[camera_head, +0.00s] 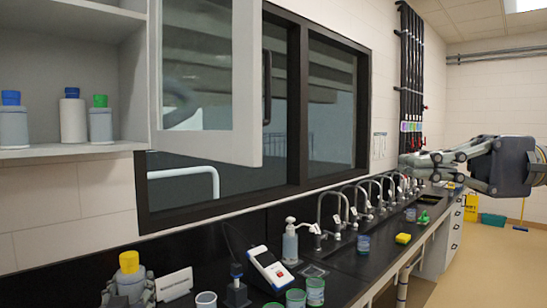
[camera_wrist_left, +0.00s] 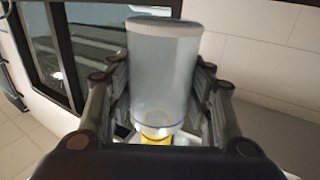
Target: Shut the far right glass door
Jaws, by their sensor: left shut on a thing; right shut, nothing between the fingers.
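The glass door (camera_head: 203,80) of the wall cabinet is in the upper left of the head view and stands open. It has a pale frame and a dark upright handle (camera_head: 267,88) on its right edge. My left gripper (camera_head: 130,288) is low at the left, below the cabinet, shut around a bottle with a yellow cap (camera_head: 129,262). The left wrist view shows the bottle's translucent body (camera_wrist_left: 160,70) between the fingers. My right gripper (camera_head: 408,163) is at the right of the head view, shut and empty, well apart from the door.
The open cabinet shelf (camera_head: 70,150) holds several capped bottles. On the black counter below are a white meter (camera_head: 270,267), a soap dispenser (camera_head: 290,242), several cups and a row of taps. A dark-framed window (camera_head: 332,100) is behind the door. The floor at the right is mostly clear.

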